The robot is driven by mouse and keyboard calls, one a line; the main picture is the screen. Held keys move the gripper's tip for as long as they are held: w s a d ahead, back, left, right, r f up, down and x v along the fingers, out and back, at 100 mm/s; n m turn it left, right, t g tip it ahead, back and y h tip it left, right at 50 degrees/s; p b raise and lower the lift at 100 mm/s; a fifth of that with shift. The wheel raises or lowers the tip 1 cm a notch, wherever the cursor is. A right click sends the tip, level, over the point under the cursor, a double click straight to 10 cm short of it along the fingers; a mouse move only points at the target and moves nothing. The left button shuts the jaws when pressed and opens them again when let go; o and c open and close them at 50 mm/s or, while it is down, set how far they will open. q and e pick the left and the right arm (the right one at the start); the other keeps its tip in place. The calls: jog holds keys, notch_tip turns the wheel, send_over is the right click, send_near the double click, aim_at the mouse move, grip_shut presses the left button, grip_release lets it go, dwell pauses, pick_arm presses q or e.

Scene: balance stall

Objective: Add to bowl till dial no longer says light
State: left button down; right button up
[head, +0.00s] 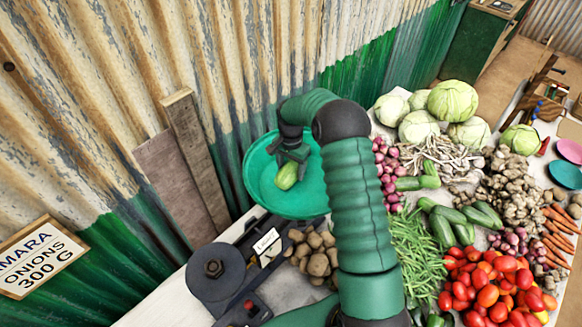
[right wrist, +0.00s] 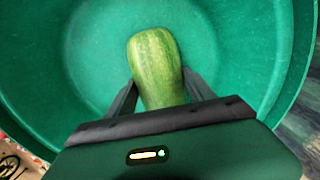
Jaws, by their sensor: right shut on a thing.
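My right gripper (head: 291,157) is shut on a green cucumber (head: 287,176) over the green bowl (head: 260,190). The right wrist view shows the pale-striped cucumber (right wrist: 156,62) between the two dark fingers, with the bowl (right wrist: 90,50) around and beneath it. I cannot tell whether the cucumber touches the bowl's floor. No other item shows in the bowl, though my arm hides its right side. The dark balance (head: 217,272) stands in front of the bowl. Its dial (head: 267,243) has a pale face with small lettering that I cannot read surely. My left gripper is out of view.
Potatoes (head: 314,256) lie beside the balance. More cucumbers (head: 482,215), green beans (head: 420,248), tomatoes (head: 490,287), onions, ginger and cabbages (head: 453,101) crowd the table to the right. A corrugated wall (head: 170,60) rises behind the bowl.

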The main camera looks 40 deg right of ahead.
jog(key=shift+r, duration=0.1)
jog(key=o, duration=1.7)
jog(key=shift+d, duration=0.1)
jog(key=shift+o, duration=0.2)
notch_tip(320, 180, up, 10)
jog(key=p, duration=0.7)
